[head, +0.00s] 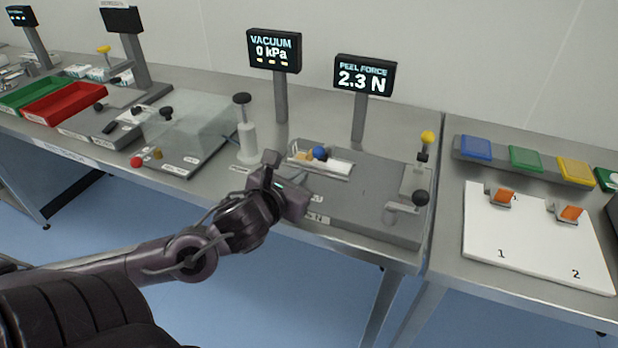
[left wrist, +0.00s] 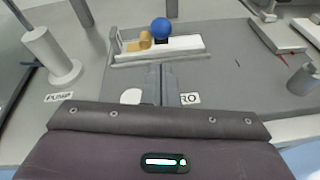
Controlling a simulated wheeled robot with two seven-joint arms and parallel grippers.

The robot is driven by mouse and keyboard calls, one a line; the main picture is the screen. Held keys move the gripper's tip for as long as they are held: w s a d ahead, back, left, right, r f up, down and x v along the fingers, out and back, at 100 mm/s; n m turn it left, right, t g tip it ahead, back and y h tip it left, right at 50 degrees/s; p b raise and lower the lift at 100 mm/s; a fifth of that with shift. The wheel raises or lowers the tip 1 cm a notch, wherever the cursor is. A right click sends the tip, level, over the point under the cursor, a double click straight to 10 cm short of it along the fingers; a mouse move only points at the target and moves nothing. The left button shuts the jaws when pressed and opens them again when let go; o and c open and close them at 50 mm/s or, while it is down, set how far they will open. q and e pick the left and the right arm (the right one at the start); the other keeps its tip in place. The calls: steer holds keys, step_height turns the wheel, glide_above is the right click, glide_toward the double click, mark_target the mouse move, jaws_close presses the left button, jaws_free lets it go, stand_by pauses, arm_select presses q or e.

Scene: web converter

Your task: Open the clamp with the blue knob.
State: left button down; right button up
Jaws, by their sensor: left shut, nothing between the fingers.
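The blue knob (head: 320,152) sits on the small clamp at the left end of the peel-force unit. In the left wrist view the blue knob (left wrist: 162,28) stands above a white block (left wrist: 185,43), with a tan piece (left wrist: 145,40) to its left. I cannot tell the clamp's lever position. My left gripper (left wrist: 160,72) is shut and empty, its fingers pointing at the clamp, just short of its near edge. In the head view its dark body is just left of and nearer than the clamp, and its fingertips are hard to see. My right gripper is not in view.
A white pump post (head: 246,140) with a dark knob stands left of the clamp. Display posts, one reading peel force (head: 365,75), rise behind. A yellow-knobbed lever (head: 427,138) and a black-knobbed crank (head: 420,198) stand right. The grey plate (head: 370,200) between is mostly clear.

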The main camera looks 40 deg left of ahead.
mark_target(309, 182)
arm_select(q)
steer(key=x, duration=0.3)
steer(key=shift+w+a+r, duration=0.15)
steer(key=shift+w, duration=0.15)
steer(key=shift+w+a+f+p, duration=0.1)
steer(key=shift+w+f+p, duration=0.2)
steer(key=shift+w, duration=0.3)
steer(key=shift+w+f, duration=0.2)
steer(key=shift+w, duration=0.2)
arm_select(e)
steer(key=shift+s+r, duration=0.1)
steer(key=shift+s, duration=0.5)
